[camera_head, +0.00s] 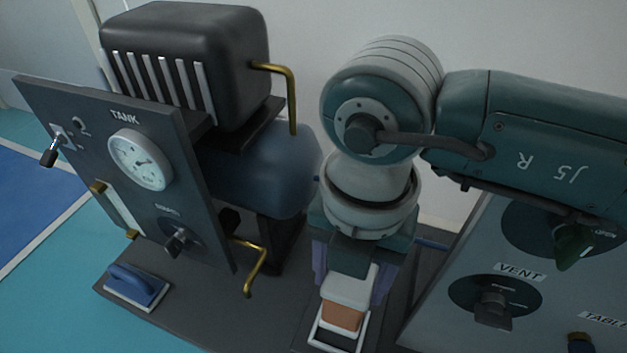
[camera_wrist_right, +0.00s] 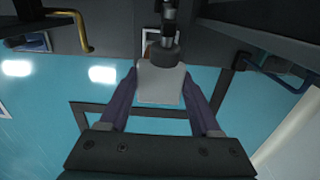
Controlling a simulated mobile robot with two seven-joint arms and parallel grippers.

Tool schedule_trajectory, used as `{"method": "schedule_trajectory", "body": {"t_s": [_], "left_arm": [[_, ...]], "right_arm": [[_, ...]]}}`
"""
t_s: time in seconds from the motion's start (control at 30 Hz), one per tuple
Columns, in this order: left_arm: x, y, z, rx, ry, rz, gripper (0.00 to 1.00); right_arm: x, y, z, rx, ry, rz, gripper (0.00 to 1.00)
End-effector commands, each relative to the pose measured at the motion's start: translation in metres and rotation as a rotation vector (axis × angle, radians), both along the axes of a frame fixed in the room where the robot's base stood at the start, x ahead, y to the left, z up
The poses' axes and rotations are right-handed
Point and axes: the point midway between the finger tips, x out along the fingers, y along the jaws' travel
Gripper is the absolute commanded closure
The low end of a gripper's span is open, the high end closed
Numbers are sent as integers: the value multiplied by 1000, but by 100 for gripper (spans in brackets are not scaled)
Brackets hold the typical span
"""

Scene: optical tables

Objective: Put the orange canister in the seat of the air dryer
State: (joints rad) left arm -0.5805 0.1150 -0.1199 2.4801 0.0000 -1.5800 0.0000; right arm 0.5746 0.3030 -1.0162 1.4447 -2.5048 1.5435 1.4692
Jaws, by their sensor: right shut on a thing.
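The orange canister (camera_head: 342,316) has a pale grey top and stands roughly upright at the bottom centre of the head view. My right gripper (camera_head: 350,282) comes down from above and is shut on it, with a purple finger on each side. In the right wrist view the pale top of the canister (camera_wrist_right: 161,85) shows between the fingers of my right gripper (camera_wrist_right: 160,100). A white-edged rectangular frame (camera_head: 334,347), perhaps the dryer's seat, shows around the canister's foot. I cannot tell whether the canister rests in it. My left gripper is not in view.
A dark unit with a TANK panel (camera_head: 95,120), gauge (camera_head: 140,160) and brass pipes (camera_head: 292,100) stands left. A panel with a VENT knob (camera_head: 493,300) stands close on the right. A blue-handled block (camera_head: 138,285) lies front left. A dark cylinder (camera_wrist_right: 163,58) shows beyond the canister top.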

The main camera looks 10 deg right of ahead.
Motion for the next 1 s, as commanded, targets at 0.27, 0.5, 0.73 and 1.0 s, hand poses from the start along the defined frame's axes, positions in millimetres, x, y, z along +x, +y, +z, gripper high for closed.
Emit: {"method": "schedule_trajectory", "body": {"t_s": [0.27,0.5,0.73,1.0], "left_arm": [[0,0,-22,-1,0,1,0],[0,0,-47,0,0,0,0],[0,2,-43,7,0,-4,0],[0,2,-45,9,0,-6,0]], "right_arm": [[0,0,-28,1,-1,-1,100],[0,0,-61,2,0,0,100],[0,0,-57,2,-1,0,100],[0,0,-60,1,-1,0,20]]}}
